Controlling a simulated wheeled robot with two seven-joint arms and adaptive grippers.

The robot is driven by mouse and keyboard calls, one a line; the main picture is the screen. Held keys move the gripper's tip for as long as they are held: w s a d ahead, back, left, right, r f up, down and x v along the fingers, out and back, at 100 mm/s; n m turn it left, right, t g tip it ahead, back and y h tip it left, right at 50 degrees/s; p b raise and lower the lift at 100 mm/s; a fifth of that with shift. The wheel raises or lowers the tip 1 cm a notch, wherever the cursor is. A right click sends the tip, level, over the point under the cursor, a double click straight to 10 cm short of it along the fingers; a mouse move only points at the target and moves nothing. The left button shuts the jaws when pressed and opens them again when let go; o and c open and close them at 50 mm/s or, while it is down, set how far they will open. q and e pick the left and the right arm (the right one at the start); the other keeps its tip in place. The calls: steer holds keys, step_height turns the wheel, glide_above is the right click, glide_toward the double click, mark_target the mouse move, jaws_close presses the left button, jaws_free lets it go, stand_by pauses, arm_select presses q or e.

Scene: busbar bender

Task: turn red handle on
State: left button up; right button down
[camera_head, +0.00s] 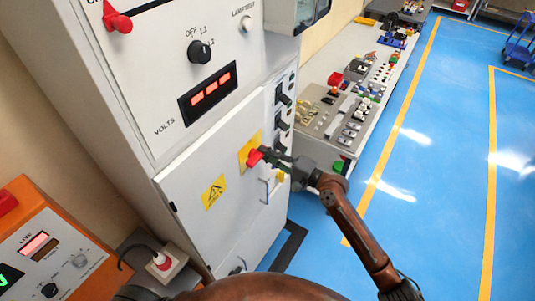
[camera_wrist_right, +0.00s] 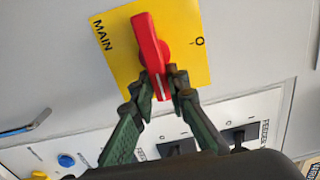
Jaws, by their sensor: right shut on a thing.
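The red handle (camera_wrist_right: 148,42) is a rotary switch on a yellow plate (camera_wrist_right: 110,58) marked MAIN, fixed to the white cabinet front. In the right wrist view the handle stands nearly lengthwise in the picture, tilted slightly, and the O mark is to its right. My right gripper (camera_wrist_right: 161,84) is shut on the lower end of the handle, with a finger on each side. In the head view my right gripper (camera_head: 268,156) reaches in from the right to the red handle (camera_head: 255,158), partly covering its plate. My left gripper is not in view.
The cabinet (camera_head: 190,180) carries a black OFF selector (camera_head: 199,51), a red display (camera_head: 208,92) and a warning sign (camera_head: 213,192). An orange control box (camera_head: 50,250) stands at lower left. A bench (camera_head: 345,110) of parts stands behind.

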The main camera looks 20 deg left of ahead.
steer(key=c, duration=1.9)
jaws_free()
steer(key=v, duration=1.2)
